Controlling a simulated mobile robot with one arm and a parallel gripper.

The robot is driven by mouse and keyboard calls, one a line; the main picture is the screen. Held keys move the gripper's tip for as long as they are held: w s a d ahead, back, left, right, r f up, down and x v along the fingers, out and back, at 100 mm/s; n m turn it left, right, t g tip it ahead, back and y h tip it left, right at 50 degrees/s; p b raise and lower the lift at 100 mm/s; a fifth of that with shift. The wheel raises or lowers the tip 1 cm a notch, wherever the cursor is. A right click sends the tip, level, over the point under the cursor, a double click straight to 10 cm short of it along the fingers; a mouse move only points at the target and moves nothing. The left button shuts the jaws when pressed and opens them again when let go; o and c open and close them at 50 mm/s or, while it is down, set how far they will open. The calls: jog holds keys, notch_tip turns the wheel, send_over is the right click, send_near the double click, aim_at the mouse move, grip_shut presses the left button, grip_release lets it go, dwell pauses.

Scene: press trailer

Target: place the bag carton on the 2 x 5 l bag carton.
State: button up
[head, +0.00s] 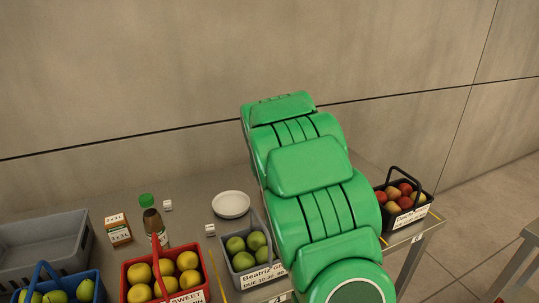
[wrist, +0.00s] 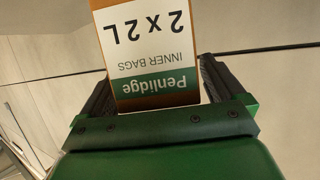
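My gripper (wrist: 155,68) has its dark fingers on both sides of a brown-and-white bag carton (wrist: 150,45) and holds it. Its label appears upside down in the wrist view and reads Penlidge, INNER BAGS, 2 x 2 L. The carton's far end is cut off by the picture's top edge. In the head view, my green arm hides the gripper and held carton. A small brown carton (head: 118,230) with white labels stands on the grey table at the left. Its print is too small to read the size surely; it is apart from my arm.
A grey bin (head: 40,250) is left of the standing carton, and a brown bottle (head: 154,226) with a green cap is right. Blue, red and grey fruit baskets line the front. A white bowl (head: 231,204) and small white cubes stand behind. A black basket (head: 404,215) is far right.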

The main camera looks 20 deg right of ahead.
jog(key=shift+r, duration=0.2)
jog(key=v, duration=1.2)
dwell(0.4)
